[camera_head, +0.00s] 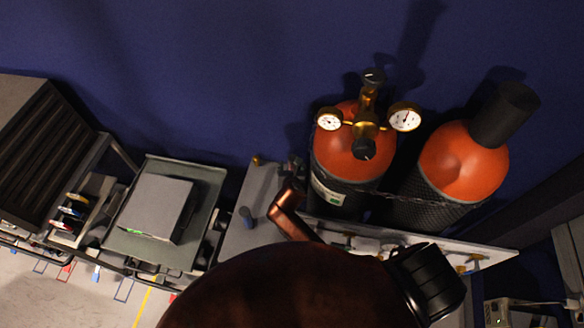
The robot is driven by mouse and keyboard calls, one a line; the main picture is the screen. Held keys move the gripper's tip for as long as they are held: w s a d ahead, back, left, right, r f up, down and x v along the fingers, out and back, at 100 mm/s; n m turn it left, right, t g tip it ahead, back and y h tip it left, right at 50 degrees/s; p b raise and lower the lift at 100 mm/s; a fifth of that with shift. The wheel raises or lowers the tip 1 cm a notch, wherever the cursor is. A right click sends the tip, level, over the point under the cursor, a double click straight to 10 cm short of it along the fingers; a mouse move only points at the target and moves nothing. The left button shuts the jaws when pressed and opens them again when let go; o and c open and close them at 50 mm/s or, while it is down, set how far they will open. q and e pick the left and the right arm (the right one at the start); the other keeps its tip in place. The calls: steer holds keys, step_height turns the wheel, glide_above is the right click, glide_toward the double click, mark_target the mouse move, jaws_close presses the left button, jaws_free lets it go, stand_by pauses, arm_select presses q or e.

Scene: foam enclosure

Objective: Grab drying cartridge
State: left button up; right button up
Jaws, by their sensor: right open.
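My right gripper (292,168) shows small and dark at the end of a copper-coloured arm link, over the back part of a grey bench. It is open, and I see nothing held in it. A short, dark blue-grey cylinder (247,216) stands on the bench, left of and nearer than the gripper, apart from it. It may be the drying cartridge, but it is too small to be sure. My left gripper is not in view. A large dark copper-brown rounded shape, likely my own arm, covers the bottom middle and hides part of the bench.
Two orange-topped gas cylinders (347,135) (463,160) stand right of the gripper; the left one carries a brass regulator (366,122) with gauges. A grey cart (120,240) bears a flat box (155,207). Small brass fittings (470,263) line the bench's right side. A blue wall (200,70) closes the back.

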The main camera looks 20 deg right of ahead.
steer(key=shift+x, duration=2)
steer(key=shift+d+r, duration=0.1)
steer(key=shift+c, duration=0.4)
jaws_close()
